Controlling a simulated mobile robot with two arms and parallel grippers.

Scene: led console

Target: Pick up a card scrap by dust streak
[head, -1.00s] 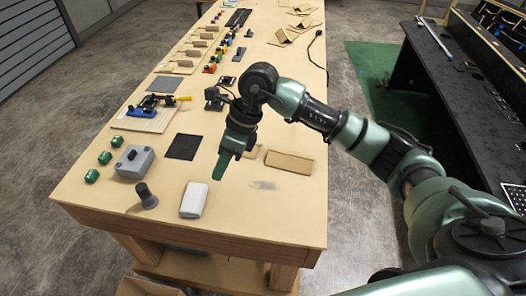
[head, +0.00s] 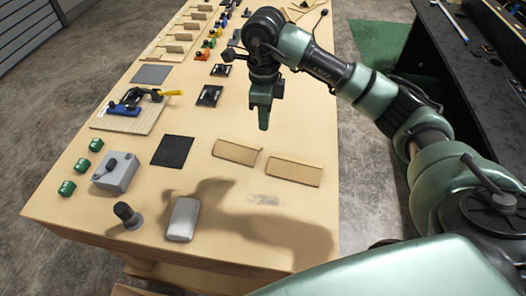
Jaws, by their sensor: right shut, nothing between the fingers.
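Two tan card scraps lie flat on the table near a grey dust streak (head: 264,200). The left card scrap (head: 237,152) is up and left of the streak. The right card scrap (head: 294,171) is just above the streak and a little right, closer to it. My right gripper (head: 264,122) points down above the table, beyond the two scraps in the picture, shut and empty. My left gripper is not in view.
A black square (head: 172,151) lies left of the scraps. The wooden table (head: 230,245) is bare near its front edge.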

